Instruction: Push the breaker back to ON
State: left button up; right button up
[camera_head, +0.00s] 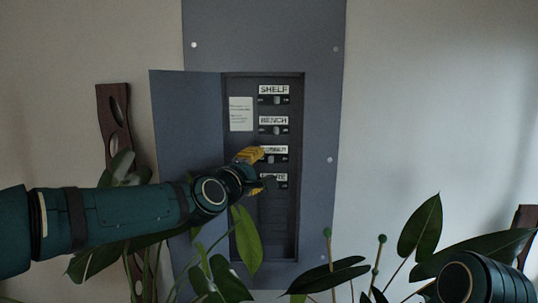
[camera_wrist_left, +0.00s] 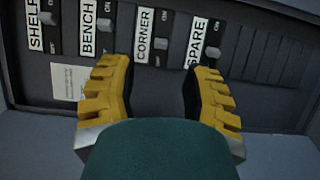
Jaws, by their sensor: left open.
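The breaker box (camera_head: 265,215) stands open on the wall, with a column of switches labelled SHELF, BENCH, CORNER and SPARE. The CORNER breaker (camera_wrist_left: 161,44) sits towards its OFF end, as does the SPARE breaker (camera_wrist_left: 212,53). The SHELF breaker (camera_head: 277,99) and BENCH breaker (camera_head: 277,130) sit nearer ON. My left gripper (camera_head: 261,169) is at the lower switches, open and empty. In the left wrist view its yellow fingers (camera_wrist_left: 160,68) straddle the CORNER column, one tip near the BENCH label and one below SPARE. Contact cannot be told. My right gripper is out of view.
The box door (camera_head: 185,120) hangs open on the left, behind my left arm. Plant leaves (camera_head: 247,240) rise below the box, and more leaves (camera_head: 419,226) stand at lower right. A paper note (camera_head: 240,113) is inside the box.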

aim_at(270, 160)
pick_arm(q)
jog(key=p+x, duration=0.2)
jog(key=x, duration=0.5)
grip_shut()
